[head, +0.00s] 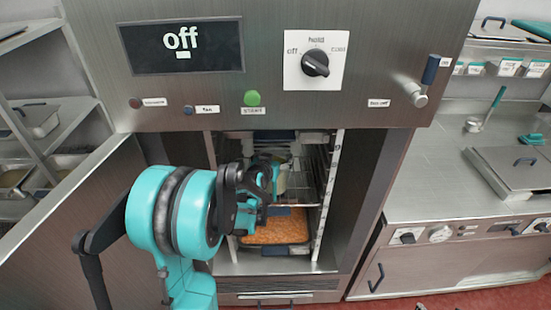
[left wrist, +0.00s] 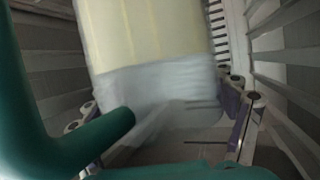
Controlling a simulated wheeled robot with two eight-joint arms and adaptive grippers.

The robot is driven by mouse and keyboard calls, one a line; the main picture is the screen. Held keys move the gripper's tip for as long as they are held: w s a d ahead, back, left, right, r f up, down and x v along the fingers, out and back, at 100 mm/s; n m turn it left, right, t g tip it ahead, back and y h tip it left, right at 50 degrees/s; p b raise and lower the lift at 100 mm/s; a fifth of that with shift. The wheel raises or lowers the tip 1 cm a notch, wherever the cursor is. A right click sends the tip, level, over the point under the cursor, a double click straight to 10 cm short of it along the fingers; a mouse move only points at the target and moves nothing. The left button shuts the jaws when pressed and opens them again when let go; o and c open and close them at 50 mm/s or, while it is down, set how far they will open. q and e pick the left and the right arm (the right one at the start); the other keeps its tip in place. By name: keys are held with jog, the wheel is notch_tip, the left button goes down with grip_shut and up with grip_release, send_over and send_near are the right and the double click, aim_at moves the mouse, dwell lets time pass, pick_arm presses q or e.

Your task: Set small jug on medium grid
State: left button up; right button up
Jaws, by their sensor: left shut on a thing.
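My left gripper (head: 268,182) reaches into the open cabinet and is shut on the small jug. The jug (head: 281,182) shows only as a small pale patch beyond the gripper in the head view. In the left wrist view the jug (left wrist: 150,45) is a blurred, tilted container, cream above and pale grey below, between the fingers of the left gripper (left wrist: 170,130). A wire grid (head: 305,202) sits at mid height in the cabinet, partly hidden by my arm. I cannot tell whether the jug touches it. My right gripper is not in view.
A tray of orange food (head: 278,228) sits below the wire grid. Side rails (head: 328,190) line the cabinet's narrow opening. The control panel with a black knob (head: 315,63) is above. A steel counter (head: 440,185) stands at the right, and shelves at the left.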

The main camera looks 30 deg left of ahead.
pick_arm(q)
jog(key=shift+f, duration=0.1)
jog(key=o, duration=1.8)
jog(key=shift+c, duration=0.2)
jog(key=shift+r, duration=0.25)
jog(key=p+v, duration=0.3)
jog(key=v, duration=0.9)
jog(key=s+d+m+g+h, duration=0.25)
jog(key=s+d, duration=0.45)
jog(key=d, duration=0.6)
jog(key=s+d+f+g, duration=0.1)
jog(key=s+d+g, duration=0.2)
jog(key=s, duration=0.8)
jog(key=shift+d, duration=1.05)
